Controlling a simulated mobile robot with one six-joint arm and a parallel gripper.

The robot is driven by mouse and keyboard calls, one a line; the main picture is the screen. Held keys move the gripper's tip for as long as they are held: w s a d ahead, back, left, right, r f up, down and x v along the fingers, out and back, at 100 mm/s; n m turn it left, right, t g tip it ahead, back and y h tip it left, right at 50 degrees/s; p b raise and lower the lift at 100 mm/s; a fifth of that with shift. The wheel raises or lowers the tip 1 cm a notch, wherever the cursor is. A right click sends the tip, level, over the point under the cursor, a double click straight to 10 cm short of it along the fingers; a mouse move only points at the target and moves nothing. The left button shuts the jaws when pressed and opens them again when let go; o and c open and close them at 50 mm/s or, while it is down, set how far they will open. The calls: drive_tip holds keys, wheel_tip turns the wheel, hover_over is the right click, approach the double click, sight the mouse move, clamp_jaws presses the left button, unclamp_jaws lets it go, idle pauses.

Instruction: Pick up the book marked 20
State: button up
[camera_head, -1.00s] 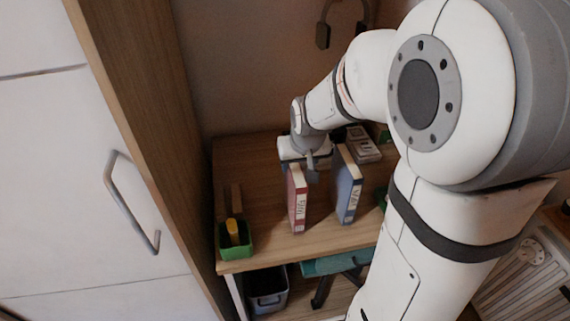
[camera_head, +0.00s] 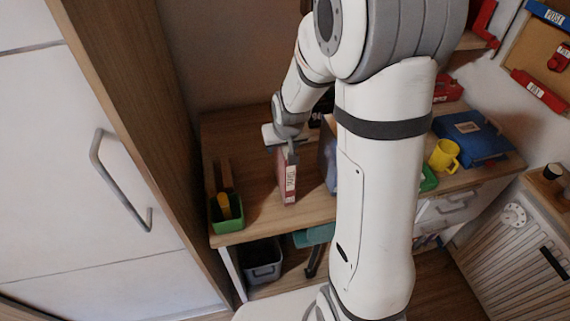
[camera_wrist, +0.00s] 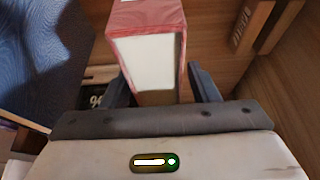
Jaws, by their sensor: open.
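A red book (camera_head: 288,180) stands upright on the wooden desk, with a white label on its spine that is too small to read surely. My gripper (camera_head: 287,148) is at the book's top, at its far end. In the wrist view, the red book (camera_wrist: 150,55) lies between the two open fingers, its white pages facing the camera. A gap shows beside the fingers, so they do not clamp it. A blue book (camera_head: 329,160) stands to the right, mostly hidden by my arm; it also shows in the wrist view (camera_wrist: 40,55). No number 20 can be read.
A green holder (camera_head: 226,213) with a yellow item stands at the desk's left front. A tall cabinet (camera_head: 120,180) borders the left. A yellow mug (camera_head: 444,155) and a blue binder (camera_head: 472,138) are at the right. A grey bin (camera_head: 262,262) sits under the desk.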

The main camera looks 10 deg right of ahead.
drive_tip(key=shift+f+b, duration=0.25)
drive_tip(key=shift+b, duration=0.1)
idle(0.3)
drive_tip(key=shift+c, duration=0.4)
clamp_jaws()
idle(0.3)
idle(0.3)
